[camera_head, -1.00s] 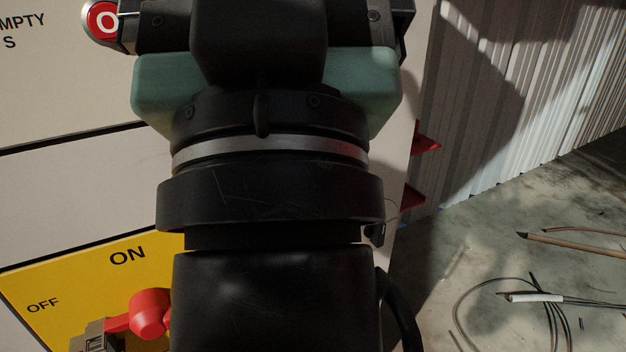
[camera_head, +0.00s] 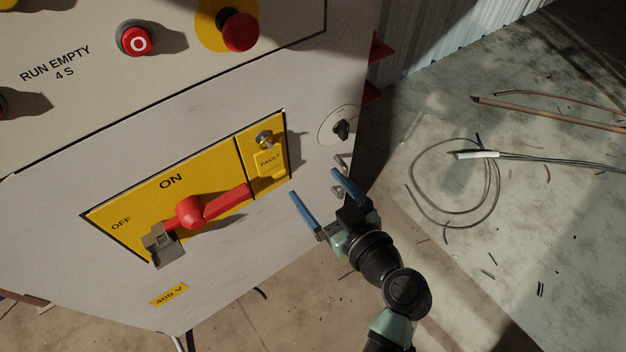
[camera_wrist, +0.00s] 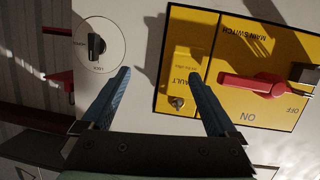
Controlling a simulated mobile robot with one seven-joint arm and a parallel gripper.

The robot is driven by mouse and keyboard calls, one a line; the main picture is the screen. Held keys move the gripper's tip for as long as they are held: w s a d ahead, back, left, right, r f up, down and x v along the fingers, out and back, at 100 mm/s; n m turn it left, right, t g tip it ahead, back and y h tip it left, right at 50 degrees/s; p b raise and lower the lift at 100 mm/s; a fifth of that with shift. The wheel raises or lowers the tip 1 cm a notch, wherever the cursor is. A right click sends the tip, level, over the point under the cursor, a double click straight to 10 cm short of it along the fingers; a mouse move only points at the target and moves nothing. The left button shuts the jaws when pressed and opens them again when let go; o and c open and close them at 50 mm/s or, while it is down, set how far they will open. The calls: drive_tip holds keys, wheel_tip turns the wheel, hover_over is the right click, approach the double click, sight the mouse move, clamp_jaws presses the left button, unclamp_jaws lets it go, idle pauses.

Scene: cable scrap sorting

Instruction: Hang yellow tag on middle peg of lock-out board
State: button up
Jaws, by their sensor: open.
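A small yellow tag marked FAULT (camera_head: 268,162) hangs below a metal knob or peg (camera_head: 265,138) at the right end of the yellow switch panel (camera_head: 128,208). The tag also shows upside down in the wrist view (camera_wrist: 184,82). My gripper (camera_head: 313,182) is open and empty, its two blue fingers spread to the right of the panel. In the wrist view my gripper (camera_wrist: 160,72) has its right finger overlapping the panel's edge near the tag. I cannot make out a lock-out board. Short metal pieces (camera_head: 341,162) stick out near the cabinet's right edge, partly behind a finger.
A red switch handle (camera_head: 192,211) sticks out of the yellow panel. A black rotary knob (camera_head: 341,129) sits right of it. Red pointed parts (camera_head: 380,47) jut from the cabinet's right edge. Cable scraps (camera_head: 497,155) lie on the floor at right.

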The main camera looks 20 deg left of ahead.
drive_tip(key=y, duration=0.1)
approach(273, 173)
drive_tip(key=shift+g, duration=0.3)
drive_tip(key=shift+f+x, duration=0.25)
drive_tip(key=shift+x, duration=0.9)
drive_tip(key=shift+f+x, duration=0.25)
drive_tip(key=shift+x, duration=0.95)
drive_tip(key=shift+w+a+f+b, duration=0.3)
drive_tip(key=shift+w+a+b, duration=0.1)
drive_tip(key=shift+w+b, duration=0.2)
drive_tip(key=shift+b+x, duration=0.6)
drive_tip(key=shift+x, duration=0.5)
drive_tip(key=shift+r, duration=0.2)
drive_tip(key=c, duration=0.9)
drive_tip(key=shift+r, duration=0.3)
drive_tip(key=shift+r, duration=0.25)
